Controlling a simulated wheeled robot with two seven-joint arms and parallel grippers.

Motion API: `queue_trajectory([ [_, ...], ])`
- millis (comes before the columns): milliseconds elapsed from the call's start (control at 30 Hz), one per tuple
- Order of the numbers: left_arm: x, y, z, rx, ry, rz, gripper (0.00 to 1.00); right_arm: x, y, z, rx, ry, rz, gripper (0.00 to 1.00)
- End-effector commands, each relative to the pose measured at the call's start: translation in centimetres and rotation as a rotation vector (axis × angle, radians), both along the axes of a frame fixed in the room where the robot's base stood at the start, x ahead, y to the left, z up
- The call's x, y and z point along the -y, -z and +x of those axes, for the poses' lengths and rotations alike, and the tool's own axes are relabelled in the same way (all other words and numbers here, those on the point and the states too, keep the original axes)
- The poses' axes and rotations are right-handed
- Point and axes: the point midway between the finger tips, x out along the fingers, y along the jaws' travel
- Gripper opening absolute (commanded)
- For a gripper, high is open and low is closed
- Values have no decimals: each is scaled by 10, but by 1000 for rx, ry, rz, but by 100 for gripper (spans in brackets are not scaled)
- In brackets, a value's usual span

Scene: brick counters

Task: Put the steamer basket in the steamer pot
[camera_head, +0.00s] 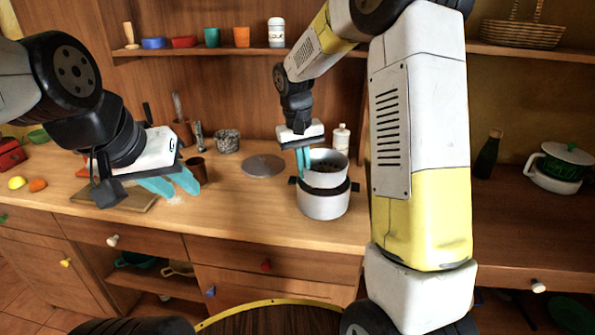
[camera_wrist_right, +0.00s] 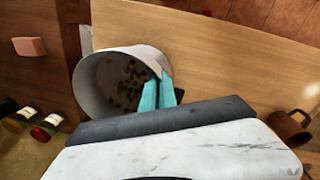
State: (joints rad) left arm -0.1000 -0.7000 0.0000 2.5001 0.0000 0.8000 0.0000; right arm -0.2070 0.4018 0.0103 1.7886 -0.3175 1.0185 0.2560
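The steamer basket (camera_head: 328,179) is a white round vessel with a dark perforated bottom. It is over the steamer pot (camera_head: 323,205), a light metal pot with a dark rim and side handles. The basket's lower edge meets the pot's rim in the head view; I cannot tell whether it is fully seated. My right gripper (camera_head: 303,162) has its teal fingers close together on the basket's rim at the left. The right wrist view shows the basket (camera_wrist_right: 100,88) with the fingers (camera_wrist_right: 158,92) across its wall; the pot is hidden there. My left gripper (camera_head: 172,184) is open and empty over the counter.
A round metal lid (camera_head: 263,166) lies left of the pot. A brown cup (camera_head: 197,171) stands beside my left gripper, near a cutting board (camera_head: 137,201). A white bottle (camera_head: 341,138) stands behind the basket. The counter in front of the lid is clear.

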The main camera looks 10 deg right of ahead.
Motion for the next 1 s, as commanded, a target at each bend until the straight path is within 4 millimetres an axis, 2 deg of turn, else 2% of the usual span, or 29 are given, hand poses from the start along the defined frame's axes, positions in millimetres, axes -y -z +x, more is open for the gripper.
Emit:
queue_trajectory([
  [167,0,0,0,0,0,0,32,2,5,7,-1,-2,0,0],
  [400,0,0,0,0,0,0,32,2,35,6,-2,-1,0,0],
  [833,0,0,0,0,0,0,32,2,41,6,-1,-1,0,0],
  [933,0,0,0,0,0,0,32,2,41,6,0,-1,0,22],
  [1000,0,0,0,0,0,0,32,2,40,6,0,-1,0,24],
])
